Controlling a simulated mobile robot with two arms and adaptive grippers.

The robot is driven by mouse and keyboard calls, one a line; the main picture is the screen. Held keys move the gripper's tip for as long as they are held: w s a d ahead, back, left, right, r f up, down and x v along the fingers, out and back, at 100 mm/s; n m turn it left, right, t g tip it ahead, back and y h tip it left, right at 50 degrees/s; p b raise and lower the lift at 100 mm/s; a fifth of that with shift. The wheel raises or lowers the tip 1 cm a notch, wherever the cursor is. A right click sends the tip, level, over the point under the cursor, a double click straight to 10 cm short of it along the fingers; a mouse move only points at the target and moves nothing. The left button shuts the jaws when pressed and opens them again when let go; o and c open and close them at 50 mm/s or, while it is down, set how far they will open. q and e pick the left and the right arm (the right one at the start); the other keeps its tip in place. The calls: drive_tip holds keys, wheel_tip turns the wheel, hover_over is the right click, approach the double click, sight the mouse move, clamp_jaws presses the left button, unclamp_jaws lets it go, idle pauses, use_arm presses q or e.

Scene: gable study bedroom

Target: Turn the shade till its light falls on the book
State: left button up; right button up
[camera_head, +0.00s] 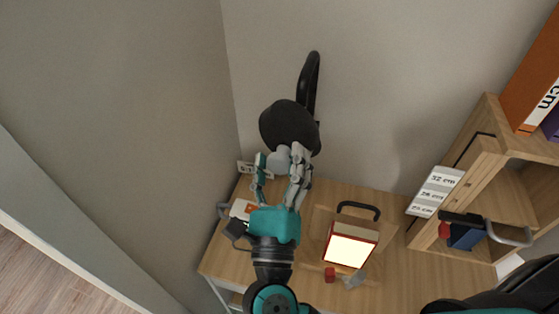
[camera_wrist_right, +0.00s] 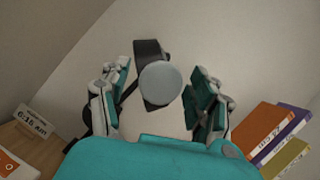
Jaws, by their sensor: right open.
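The lamp's dark shade (camera_head: 288,121) hangs from a black curved arm (camera_head: 309,83) against the wall. A pale grey round part (camera_wrist_right: 160,83) sits at the shade's near end. My right gripper (camera_head: 279,158) is open, with one finger on each side of this round part. In the wrist view the gripper (camera_wrist_right: 160,88) shows gaps between both fingers and the round part. A thick red-edged block with a bright cream face (camera_head: 350,250), perhaps the book, stands on the desk right of my arm. I cannot tell where the lamp's light falls. My left gripper is not in view.
A card with a time (camera_wrist_right: 36,121) stands near the corner. A wooden shelf (camera_head: 478,150) with size labels (camera_head: 435,191) is at right.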

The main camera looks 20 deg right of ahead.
drive_tip(key=shift+s+a+f, duration=0.1)
drive_tip(key=shift+s+f, duration=0.05)
drive_tip(key=v, duration=1.1)
drive_tip(key=shift+s, duration=0.35)
